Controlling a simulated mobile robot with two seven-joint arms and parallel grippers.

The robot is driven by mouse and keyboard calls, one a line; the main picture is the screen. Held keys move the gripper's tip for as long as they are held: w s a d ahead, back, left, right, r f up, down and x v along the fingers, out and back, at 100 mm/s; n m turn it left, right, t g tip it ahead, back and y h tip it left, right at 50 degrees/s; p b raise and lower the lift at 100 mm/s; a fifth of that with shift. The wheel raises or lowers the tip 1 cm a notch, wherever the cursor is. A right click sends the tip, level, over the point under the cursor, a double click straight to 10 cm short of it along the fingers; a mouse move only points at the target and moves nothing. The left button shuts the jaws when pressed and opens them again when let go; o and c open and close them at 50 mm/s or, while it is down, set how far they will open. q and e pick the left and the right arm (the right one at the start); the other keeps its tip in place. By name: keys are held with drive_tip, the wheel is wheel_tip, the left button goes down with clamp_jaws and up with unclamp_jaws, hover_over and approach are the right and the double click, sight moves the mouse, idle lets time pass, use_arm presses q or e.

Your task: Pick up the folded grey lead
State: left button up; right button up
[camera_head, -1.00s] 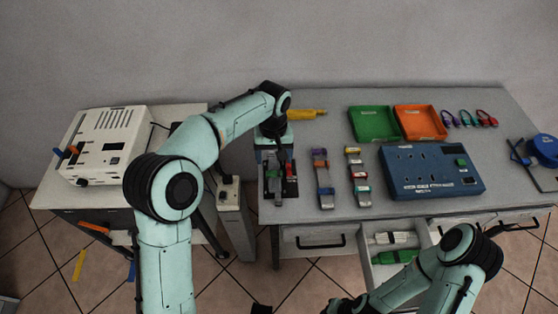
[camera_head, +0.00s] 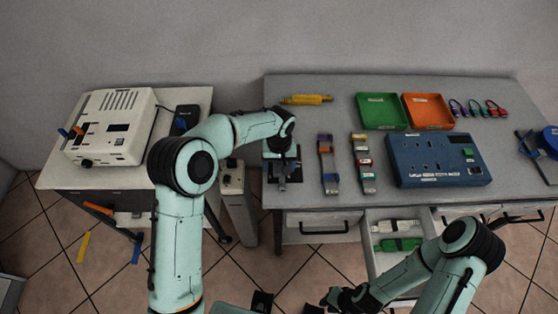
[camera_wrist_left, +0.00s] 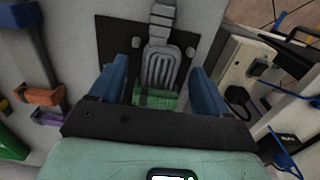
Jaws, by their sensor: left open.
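The folded grey lead (camera_wrist_left: 160,68) lies on a black mat (camera_wrist_left: 113,40) in the left wrist view, its looped strands between my left gripper's blue fingers. A green part (camera_wrist_left: 160,100) shows at its near end, partly hidden by the gripper body. My left gripper (camera_wrist_left: 161,70) is open, with a finger on each side of the lead and a gap to both. In the head view my left gripper (camera_head: 283,178) is over the bench's left end and hides most of the lead. My right gripper (camera_head: 342,298) is low in the head view, clear of the bench; its jaws are unclear.
Two ribbon leads (camera_head: 327,163) (camera_head: 364,163) lie right of the left gripper. Beyond are a blue panel box (camera_head: 437,165), a green tray (camera_head: 381,110) and an orange tray (camera_head: 428,110). A white device (camera_head: 112,128) stands on the left cabinet. A drawer (camera_head: 385,250) is open.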

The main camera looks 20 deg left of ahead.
use_arm(q)
drive_tip(key=shift+f, duration=0.35)
drive_tip(key=shift+r, duration=0.1)
drive_tip(key=c, duration=1.3)
